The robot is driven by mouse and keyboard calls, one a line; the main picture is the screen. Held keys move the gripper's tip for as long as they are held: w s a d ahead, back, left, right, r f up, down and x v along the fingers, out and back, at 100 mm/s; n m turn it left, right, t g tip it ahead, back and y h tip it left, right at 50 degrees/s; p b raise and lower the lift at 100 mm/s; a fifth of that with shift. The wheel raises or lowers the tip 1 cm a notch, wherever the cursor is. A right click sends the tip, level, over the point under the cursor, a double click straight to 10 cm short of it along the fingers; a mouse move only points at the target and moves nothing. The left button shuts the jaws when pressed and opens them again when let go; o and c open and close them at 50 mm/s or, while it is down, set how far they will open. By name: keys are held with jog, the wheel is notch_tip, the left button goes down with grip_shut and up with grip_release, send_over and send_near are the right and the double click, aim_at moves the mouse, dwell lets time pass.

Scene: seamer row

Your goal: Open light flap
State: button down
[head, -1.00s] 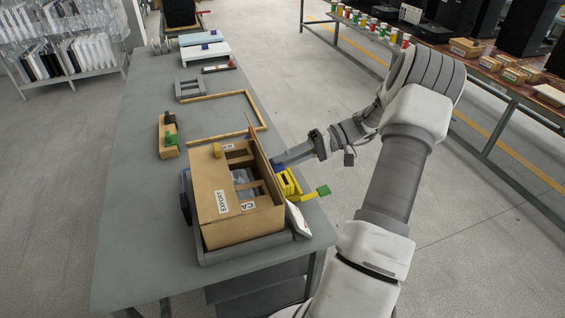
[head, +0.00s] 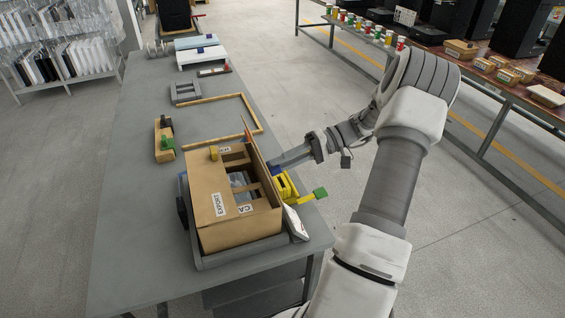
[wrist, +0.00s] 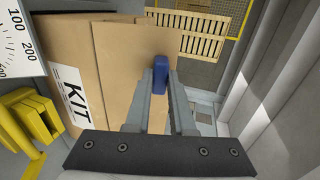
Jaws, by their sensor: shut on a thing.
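The open cardboard box (head: 235,222) sits on a grey platform on the bench, with white labels on its side and top. The light flap (head: 262,158) stands up along the box's right side, seen nearly edge-on. In the wrist view its brown face (wrist: 118,100) fills the left middle. My gripper (head: 276,163) is at the right side of this flap. In the wrist view its fingers are shut on a blue tab (wrist: 160,72) at the flap's edge. The exact contact is partly hidden.
A wooden piece with green and black knobs (head: 165,140) lies left of the box.

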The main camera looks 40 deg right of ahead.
jog(key=shift+s+d+f, duration=0.1)
jog(key=shift+s+f, duration=0.1)
jog(key=shift+f, duration=0.3)
jog(key=c, duration=0.8)
grip_release()
jog(key=shift+w, duration=0.1)
jog(key=shift+o, duration=0.2)
jog(key=shift+r, duration=0.2)
jog(key=v, duration=1.7)
jog(key=shift+d, duration=0.2)
